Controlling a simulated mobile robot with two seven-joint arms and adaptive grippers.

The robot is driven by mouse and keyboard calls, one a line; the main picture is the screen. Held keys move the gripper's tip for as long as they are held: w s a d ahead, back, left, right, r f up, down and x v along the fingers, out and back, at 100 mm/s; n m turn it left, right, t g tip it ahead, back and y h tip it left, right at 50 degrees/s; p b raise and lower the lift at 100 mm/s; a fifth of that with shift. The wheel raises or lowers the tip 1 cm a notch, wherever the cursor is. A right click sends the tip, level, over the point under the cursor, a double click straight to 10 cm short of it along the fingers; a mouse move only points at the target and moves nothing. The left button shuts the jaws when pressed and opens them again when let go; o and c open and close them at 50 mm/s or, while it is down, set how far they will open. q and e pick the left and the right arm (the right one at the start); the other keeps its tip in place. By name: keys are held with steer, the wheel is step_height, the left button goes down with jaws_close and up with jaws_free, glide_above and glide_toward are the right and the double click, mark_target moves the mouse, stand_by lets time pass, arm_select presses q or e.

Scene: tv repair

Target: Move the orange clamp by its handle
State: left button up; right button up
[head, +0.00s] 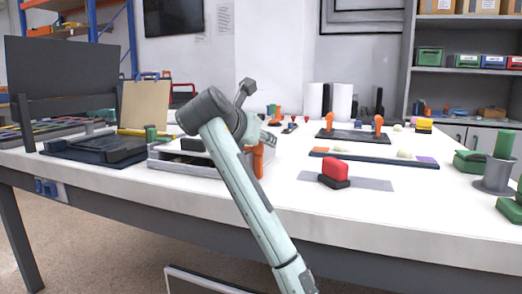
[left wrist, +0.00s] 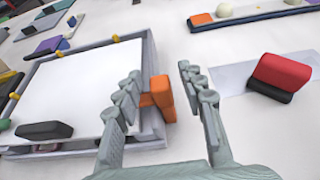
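An orange clamp (head: 258,160) stands at the right side of a grey tray (head: 190,166); in the left wrist view the clamp (left wrist: 164,98) sits against the tray's grey edge (left wrist: 150,60). My left gripper (left wrist: 158,75) is open, its two fingers apart, with the clamp showing between them. The left finger overlaps the tray edge in the picture; I see no contact with the clamp. In the head view my left gripper (head: 266,138) is just above the clamp and partly hidden by my arm. My right gripper is not in view.
A red and black block (head: 335,173) lies on a grey strip right of the clamp. A long board (head: 372,160) with coloured pieces lies behind it. More orange clamps (head: 378,123) stand on a black base. A laptop-like black device (head: 100,147) is at left. The front table strip is clear.

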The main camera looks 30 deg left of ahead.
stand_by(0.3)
arm_select(q)
steer(key=v, duration=0.7)
steer(key=shift+s+p, duration=0.35)
steer(key=shift+p, duration=0.1)
steer(key=shift+d+r, duration=0.15)
steer(key=shift+r, duration=0.05)
step_height(320, 180, up, 5)
steer(key=p, duration=0.2)
steer(key=shift+f+p, duration=0.1)
steer(key=shift+p, duration=0.3)
